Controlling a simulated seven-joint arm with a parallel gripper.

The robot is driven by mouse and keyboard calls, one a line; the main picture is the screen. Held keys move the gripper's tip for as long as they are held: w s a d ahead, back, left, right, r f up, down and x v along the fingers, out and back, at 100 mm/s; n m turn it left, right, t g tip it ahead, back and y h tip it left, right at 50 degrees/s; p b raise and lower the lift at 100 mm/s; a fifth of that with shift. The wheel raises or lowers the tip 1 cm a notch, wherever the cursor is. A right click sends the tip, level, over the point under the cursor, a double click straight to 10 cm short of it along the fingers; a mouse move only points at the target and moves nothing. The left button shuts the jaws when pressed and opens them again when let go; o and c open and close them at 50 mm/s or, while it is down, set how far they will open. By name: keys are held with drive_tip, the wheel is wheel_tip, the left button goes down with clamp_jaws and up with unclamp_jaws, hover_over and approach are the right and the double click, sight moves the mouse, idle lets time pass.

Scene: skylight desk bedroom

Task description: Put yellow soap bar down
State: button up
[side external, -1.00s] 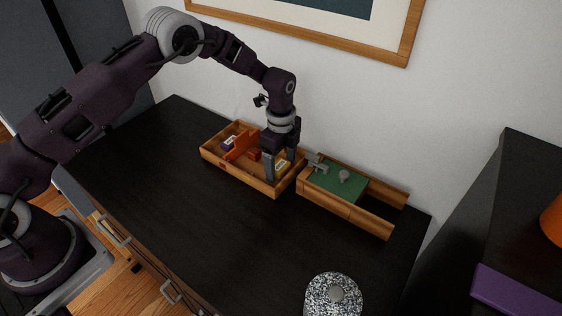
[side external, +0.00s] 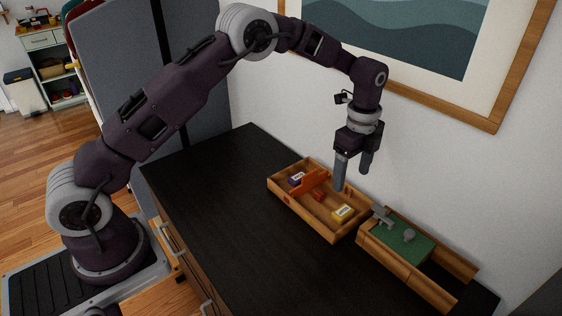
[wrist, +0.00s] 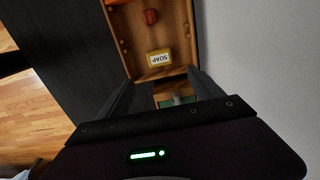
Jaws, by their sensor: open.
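The yellow soap bar (side external: 343,212) lies flat in the right end of the wooden tray (side external: 331,233). In the wrist view the soap bar (wrist: 159,58) shows its white label reading SOAP, near the tray's end wall. My gripper (side external: 353,180) is open and empty, raised above the tray, apart from the soap. In the wrist view its two fingers (wrist: 162,92) stand wide apart with nothing between them.
The tray also holds an orange divider (side external: 311,182), a small red block (side external: 319,195) and a purple-and-white box (side external: 297,179). A wooden frame with a green panel (side external: 408,238) and grey knobs stands just right of the tray. The dark desk (side external: 225,200) is clear in front.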

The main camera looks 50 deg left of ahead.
drive_tip(key=s+a+r+n+t, duration=0.1)
drive_tip(key=s+a+r+n, duration=0.1)
drive_tip(key=s+r+n, duration=0.5)
drive_tip(key=s+a+r+t, duration=0.1)
drive_tip(key=s+r, duration=0.4)
drive_tip(key=r, duration=0.7)
drive_tip(key=s+a+n+t, duration=0.1)
drive_tip(key=s+n, duration=0.4)
drive_tip(key=s, duration=0.7)
drive_tip(key=s+a+n+t, duration=0.1)
drive_tip(key=s+n+t, duration=0.1)
drive_tip(key=s+n, duration=0.4)
drive_tip(key=s, duration=0.5)
drive_tip(key=shift+s+a+t, duration=0.3)
drive_tip(key=shift+s+a, duration=0.05)
drive_tip(key=shift+s, duration=0.05)
drive_tip(key=shift+r, duration=0.1)
